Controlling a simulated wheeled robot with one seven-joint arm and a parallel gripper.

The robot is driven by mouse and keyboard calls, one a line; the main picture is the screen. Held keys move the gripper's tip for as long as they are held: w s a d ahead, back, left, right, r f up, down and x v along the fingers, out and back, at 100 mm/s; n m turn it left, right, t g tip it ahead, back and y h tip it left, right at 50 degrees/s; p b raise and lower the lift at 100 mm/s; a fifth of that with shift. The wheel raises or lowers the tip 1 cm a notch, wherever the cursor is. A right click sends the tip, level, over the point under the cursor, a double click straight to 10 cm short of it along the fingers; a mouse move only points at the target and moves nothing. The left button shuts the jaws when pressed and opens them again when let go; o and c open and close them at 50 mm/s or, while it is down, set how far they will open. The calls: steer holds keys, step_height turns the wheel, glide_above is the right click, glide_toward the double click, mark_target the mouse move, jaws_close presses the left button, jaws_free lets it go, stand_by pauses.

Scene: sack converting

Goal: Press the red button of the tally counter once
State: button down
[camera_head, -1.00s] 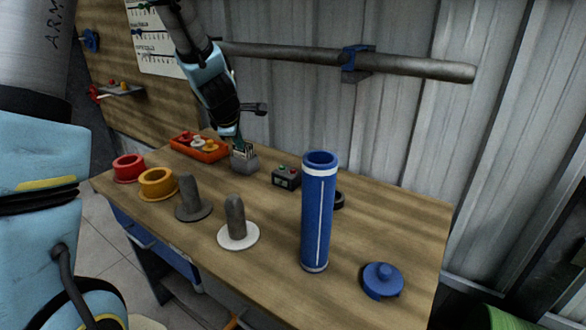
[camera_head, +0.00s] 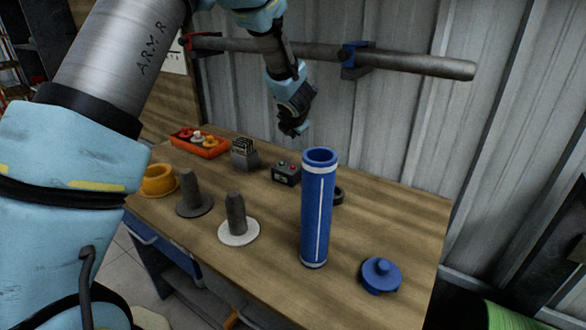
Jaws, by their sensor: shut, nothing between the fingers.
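The tally counter (camera_head: 286,173) is a small dark box on the table, behind and left of the tall blue cylinder. A green and a red button show on its top; the red one (camera_head: 293,166) is on the right. My gripper (camera_head: 294,131) is shut and empty. It hangs in the air pointing down, above and slightly behind the counter as seen in the picture, apart from it. The fingertips are small and dark in this view.
The tall blue cylinder (camera_head: 318,215) stands close to the right of the counter, with a black ring (camera_head: 339,195) behind it. A grey holder (camera_head: 244,154) and an orange tray (camera_head: 199,145) are left. Grey posts stand in front. A blue lid (camera_head: 381,275) lies right.

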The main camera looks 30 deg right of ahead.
steer(key=b, duration=0.8)
glide_above(292, 171)
step_height(292, 171, down, 8)
steer(key=shift+w+d+f, duration=0.1)
steer(key=shift+f, duration=0.15)
stand_by(1.3)
steer(key=shift+f, duration=0.4)
steer(key=shift+f+b, duration=0.4)
steer(key=shift+b, duration=0.2)
stand_by(0.4)
steer(key=shift+r, duration=0.1)
steer(key=shift+r+p, duration=0.75)
steer(key=shift+p, duration=0.05)
step_height(292, 171, up, 5)
steer(key=p, duration=0.4)
steer(key=shift+p, duration=0.3)
